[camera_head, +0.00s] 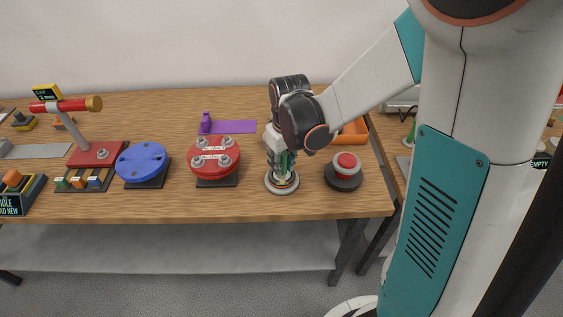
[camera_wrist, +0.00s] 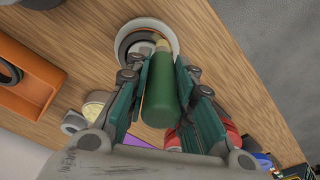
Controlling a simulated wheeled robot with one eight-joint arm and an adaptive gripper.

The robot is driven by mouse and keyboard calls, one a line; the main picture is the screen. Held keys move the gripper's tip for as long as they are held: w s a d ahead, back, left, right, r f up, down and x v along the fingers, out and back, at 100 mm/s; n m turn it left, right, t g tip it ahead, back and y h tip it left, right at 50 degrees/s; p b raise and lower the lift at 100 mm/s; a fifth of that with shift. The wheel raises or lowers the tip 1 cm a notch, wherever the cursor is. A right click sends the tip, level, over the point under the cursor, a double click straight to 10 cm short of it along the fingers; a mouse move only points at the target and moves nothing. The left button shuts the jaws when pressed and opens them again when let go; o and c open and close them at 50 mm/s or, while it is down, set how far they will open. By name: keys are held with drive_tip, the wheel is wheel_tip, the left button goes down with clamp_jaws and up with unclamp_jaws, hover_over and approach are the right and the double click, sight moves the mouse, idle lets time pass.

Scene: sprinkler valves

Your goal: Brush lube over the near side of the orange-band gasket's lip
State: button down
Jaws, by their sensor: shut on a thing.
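My gripper (camera_head: 283,163) points down at the front of the workbench. It is shut on a green cylindrical lube brush (camera_wrist: 160,92), whose pale tip points at the round fixture. The fixture is a pale grey ring (camera_head: 281,189) with an orange-brown band inside, taken to be the orange-band gasket; in the wrist view the ring (camera_wrist: 127,29) and the band (camera_wrist: 124,46) show beyond the fingers. The brush and fingers hide part of the ring.
A red-topped black knob (camera_head: 345,167) stands close to the right of the ring. A red bolted disc (camera_head: 214,158) and a blue disc (camera_head: 142,161) stand to the left. An orange tray (camera_head: 355,133) lies behind, right. The bench's front edge (camera_head: 190,216) is just before the ring.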

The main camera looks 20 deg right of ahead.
drive_tip(key=shift+f+b, duration=0.3)
drive_tip(key=shift+f, duration=0.05)
drive_tip(key=shift+a, duration=0.1)
drive_tip(key=shift+w+a+r, duration=0.1)
drive_tip(key=shift+w+a, duration=0.1)
drive_tip(key=shift+a, duration=0.3)
idle(0.5)
drive_tip(key=shift+d, duration=0.1)
drive_tip(key=shift+s+d, duration=0.2)
drive_tip(key=shift+d, duration=0.35)
drive_tip(key=shift+s+d, duration=0.2)
drive_tip(key=shift+d, duration=0.35)
